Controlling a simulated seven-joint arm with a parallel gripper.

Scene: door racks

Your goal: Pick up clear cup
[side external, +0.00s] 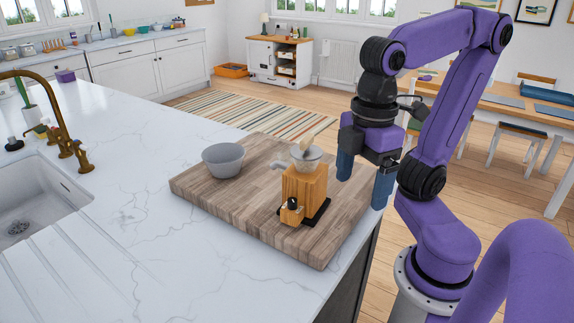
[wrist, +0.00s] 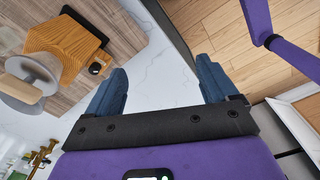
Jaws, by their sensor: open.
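A pale, see-through-looking cup (side external: 307,158) sits on top of a wooden block-shaped device (side external: 305,187). A light wooden piece sticks up from it, and a handle-like part points left. In the wrist view a greyish round vessel (wrist: 28,88) shows over the wooden device (wrist: 65,45) at the upper left; it seems to be the same cup. My gripper (side external: 364,175) is open and empty, with blue fingers pointing down, right of the device and apart from it. In the wrist view the two fingers (wrist: 162,75) are spread with only countertop between them.
A grey bowl (side external: 223,160) stands on the wooden cutting board (side external: 245,205), left of the device. The device has a black base and a front knob. The white counter (side external: 120,215) has clear room left of the board. A brass faucet (side external: 60,125) and sink are far left.

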